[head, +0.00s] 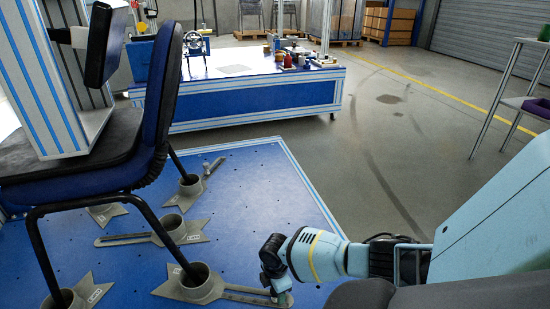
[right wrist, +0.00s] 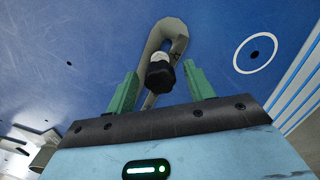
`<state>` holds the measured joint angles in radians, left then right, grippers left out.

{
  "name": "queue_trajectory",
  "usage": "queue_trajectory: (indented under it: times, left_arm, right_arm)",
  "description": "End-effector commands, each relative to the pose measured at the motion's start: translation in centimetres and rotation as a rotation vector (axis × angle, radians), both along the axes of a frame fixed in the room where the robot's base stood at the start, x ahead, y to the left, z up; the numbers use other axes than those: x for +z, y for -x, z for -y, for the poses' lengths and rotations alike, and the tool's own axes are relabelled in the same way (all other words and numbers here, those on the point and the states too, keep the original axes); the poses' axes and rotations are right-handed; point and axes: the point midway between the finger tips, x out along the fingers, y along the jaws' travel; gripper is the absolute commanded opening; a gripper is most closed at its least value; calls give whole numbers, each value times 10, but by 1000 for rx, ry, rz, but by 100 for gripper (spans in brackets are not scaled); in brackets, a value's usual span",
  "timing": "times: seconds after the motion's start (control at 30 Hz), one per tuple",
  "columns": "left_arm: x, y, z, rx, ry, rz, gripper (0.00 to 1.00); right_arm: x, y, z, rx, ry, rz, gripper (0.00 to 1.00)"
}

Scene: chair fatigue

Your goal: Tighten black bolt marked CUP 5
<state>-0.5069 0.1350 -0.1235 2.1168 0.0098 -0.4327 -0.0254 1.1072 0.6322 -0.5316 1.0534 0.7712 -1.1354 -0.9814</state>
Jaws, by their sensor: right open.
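A black bolt (right wrist: 160,78) with a pale collar stands in the slot of a grey bracket arm (right wrist: 174,32) in the right wrist view. My right gripper (right wrist: 161,70) is open, with one green finger on each side of the bolt; I cannot tell whether they touch it. In the head view my right gripper (head: 280,292) points down at the end of the slotted arm of the nearest grey cup (head: 197,284), and hides the bolt there. The small white labels on the cups are too small to read. My left gripper is not in view.
A chair with a blue seat and black legs (head: 95,183) stands with legs in grey cups on the blue platform (head: 255,215). Another slotted cup (head: 173,228) lies farther back. A blue workbench (head: 250,97) stands behind. The floor (head: 400,130) at right is clear.

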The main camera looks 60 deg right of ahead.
Motion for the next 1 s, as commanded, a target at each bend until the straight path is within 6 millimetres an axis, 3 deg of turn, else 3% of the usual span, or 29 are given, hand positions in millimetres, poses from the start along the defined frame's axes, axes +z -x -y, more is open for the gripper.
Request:
queue_trajectory:
  times: [0.03,0.37,0.47,0.73,1.0]
  left_arm:
    - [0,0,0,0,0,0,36]
    - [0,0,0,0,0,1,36]
    - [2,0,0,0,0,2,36]
    - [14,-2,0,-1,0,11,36]
    - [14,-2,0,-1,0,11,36]
  right_arm:
    - [0,0,0,-1,0,0,50]
    - [0,0,0,-3,0,0,9]
    - [0,0,0,-33,0,0,8]
    - [1,0,-1,-319,-1,2,9]
    - [0,0,0,-358,0,0,8]
